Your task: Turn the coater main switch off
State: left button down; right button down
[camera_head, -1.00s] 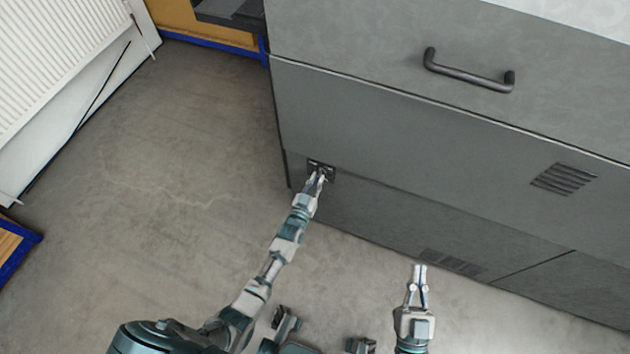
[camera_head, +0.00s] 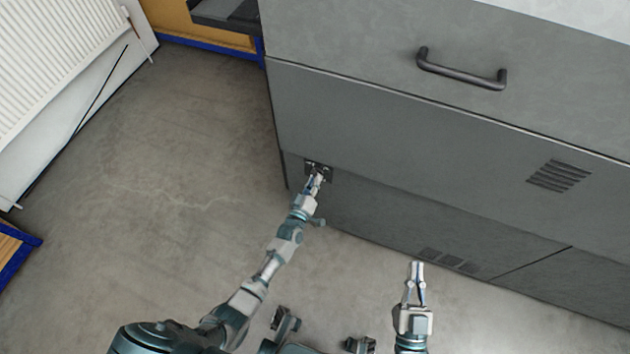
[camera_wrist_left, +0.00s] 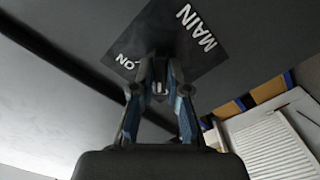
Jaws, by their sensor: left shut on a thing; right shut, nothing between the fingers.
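The coater (camera_head: 400,125) is the large grey cabinet filling the right of the head view. Its main switch has a dark square plate (camera_head: 326,170) low on the cabinet's left end. In the left wrist view the plate (camera_wrist_left: 205,62) carries white lettering, "MAIN" and "ON". My left gripper (camera_head: 316,178) is at the plate, shut on the switch's handle (camera_wrist_left: 158,88), which is mostly hidden between the fingers. The left wrist looks rolled, with the plate tilted in its view. My right gripper (camera_head: 417,266) is shut and empty, low in front of the cabinet.
A bar handle (camera_head: 462,70) sticks out of the cabinet's upper panel. Vent slots (camera_head: 559,175) are at its right. A white ribbed radiator-like panel (camera_head: 55,70) stands at the far left. The grey floor (camera_head: 165,170) between is clear.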

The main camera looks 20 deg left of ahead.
pick_arm(q)
jog(key=shift+w+a+r+n, duration=0.2)
jog(key=shift+a+r+n, duration=0.15)
jog(key=shift+r, duration=0.2)
pick_arm(e)
jog(key=shift+r, duration=0.2)
pick_arm(q)
jog(key=c, duration=1.2)
grip_release()
jog(key=shift+o, duration=0.2)
jog(key=shift+s+f, duration=0.1)
jog(key=shift+f, duration=0.15)
pick_arm(e)
jog(key=shift+s+a, duration=0.1)
jog(key=shift+a, duration=0.05)
pick_arm(q)
jog(key=shift+f, duration=0.1)
pick_arm(e)
jog(key=shift+r, duration=0.1)
pick_arm(q)
jog(key=s, duration=1.2)
jog(key=shift+a, duration=0.2)
